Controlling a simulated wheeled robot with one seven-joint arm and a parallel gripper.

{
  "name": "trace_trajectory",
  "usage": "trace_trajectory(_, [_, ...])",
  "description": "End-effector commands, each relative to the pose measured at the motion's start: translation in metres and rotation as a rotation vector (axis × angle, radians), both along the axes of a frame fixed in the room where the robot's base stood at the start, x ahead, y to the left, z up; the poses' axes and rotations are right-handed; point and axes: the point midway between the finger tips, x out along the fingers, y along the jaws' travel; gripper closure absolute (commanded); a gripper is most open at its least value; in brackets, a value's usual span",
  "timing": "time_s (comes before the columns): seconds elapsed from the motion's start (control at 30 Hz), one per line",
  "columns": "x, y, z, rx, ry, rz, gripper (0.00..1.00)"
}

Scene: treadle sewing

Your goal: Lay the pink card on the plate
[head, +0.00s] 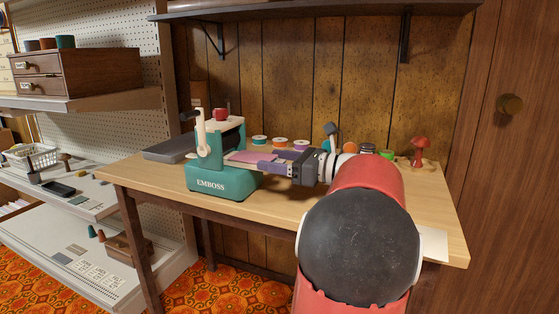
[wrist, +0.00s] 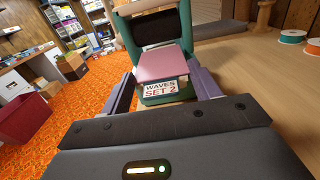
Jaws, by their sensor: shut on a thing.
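The pink card (head: 249,157) lies flat and level in my gripper (head: 266,165), over the front part of the teal EMBOSS press (head: 222,184). In the wrist view the card (wrist: 161,65) sits between the two purple fingers of my gripper (wrist: 161,72), which is shut on it. A white label reading WAVES SET 2 (wrist: 160,88) shows at the card's near edge. The press's pale lever (head: 202,135) stands upright at its left. The plate is not clearly seen; the card covers that part of the press, and I cannot tell whether they touch.
The press stands on a wooden table (head: 150,170). A dark grey tray (head: 168,149) lies at left behind it. Thread spools (head: 281,141) line the back, and a red mushroom (head: 420,147) stands at right. A shelf unit (head: 85,103) is on the left.

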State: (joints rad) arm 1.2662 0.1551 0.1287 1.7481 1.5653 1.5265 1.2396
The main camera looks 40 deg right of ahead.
Motion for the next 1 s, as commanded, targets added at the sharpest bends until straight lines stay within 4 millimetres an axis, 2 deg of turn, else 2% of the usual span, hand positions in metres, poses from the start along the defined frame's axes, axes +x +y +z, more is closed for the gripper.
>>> trace_trajectory(0.23, [0.0,0.0,0.0,0.0,0.0,0.0,0.62])
trace_trajectory(0.27, [0.0,0.0,0.0,0.0,0.0,0.0,0.36])
trace_trajectory(0.43, [0.0,0.0,0.0,0.0,0.0,0.001,0.13])
trace_trajectory(0.77, [-0.003,-0.002,0.0,0.0,0.0,-0.001,0.13])
trace_trajectory(1.0, [-0.037,-0.016,0.0,0.001,0.0,-0.003,0.13])
